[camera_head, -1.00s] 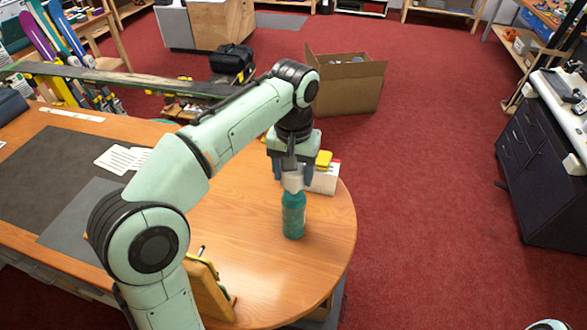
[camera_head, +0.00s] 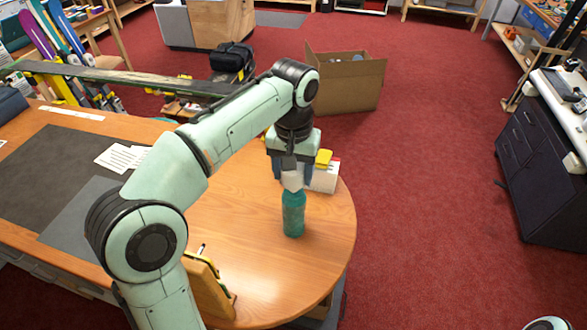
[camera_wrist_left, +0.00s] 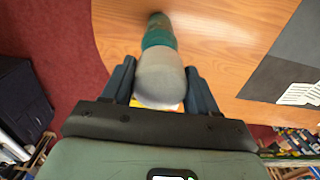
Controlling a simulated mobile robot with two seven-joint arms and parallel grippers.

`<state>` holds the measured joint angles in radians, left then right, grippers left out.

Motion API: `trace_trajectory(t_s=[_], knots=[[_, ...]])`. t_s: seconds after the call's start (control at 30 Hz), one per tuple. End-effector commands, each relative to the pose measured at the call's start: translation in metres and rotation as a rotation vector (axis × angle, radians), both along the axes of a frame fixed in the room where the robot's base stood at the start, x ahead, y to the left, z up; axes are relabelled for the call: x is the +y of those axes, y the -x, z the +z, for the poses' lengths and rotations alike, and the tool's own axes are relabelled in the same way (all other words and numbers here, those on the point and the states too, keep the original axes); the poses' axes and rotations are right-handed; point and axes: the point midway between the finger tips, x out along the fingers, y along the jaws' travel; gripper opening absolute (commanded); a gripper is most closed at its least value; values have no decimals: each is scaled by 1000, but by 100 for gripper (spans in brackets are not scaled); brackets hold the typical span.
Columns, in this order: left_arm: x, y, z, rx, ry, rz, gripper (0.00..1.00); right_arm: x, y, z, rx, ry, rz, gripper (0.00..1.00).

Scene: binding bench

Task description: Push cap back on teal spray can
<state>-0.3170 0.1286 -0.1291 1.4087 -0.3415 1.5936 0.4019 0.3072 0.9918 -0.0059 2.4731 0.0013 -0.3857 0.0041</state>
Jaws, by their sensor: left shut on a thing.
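The teal spray can (camera_head: 293,215) stands upright on the wooden table near its rounded right end. Its pale grey-white cap (camera_head: 291,182) is at the can's top, between the fingers of my left gripper (camera_head: 291,172). In the left wrist view the cap (camera_wrist_left: 160,76) sits between the two dark fingers of the gripper (camera_wrist_left: 161,92), with the teal can (camera_wrist_left: 158,32) just beyond it. The cap looks in line with the can and meets its top; how far it is seated is hidden. My right gripper is out of view.
A wooden stand (camera_head: 208,290) is at the front left, and grey mats (camera_head: 50,165) lie farther left. A cardboard box (camera_head: 350,85) is on the floor.

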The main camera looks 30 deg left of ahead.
Motion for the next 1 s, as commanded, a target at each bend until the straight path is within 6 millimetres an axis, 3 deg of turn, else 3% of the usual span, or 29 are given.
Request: trace_trajectory(t_s=[0.53, 1.0], knots=[[0, 0, 0, -1, 0, 0, 26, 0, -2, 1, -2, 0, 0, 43], [0, 0, -11, 0, 0, 0, 26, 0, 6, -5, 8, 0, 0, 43]])
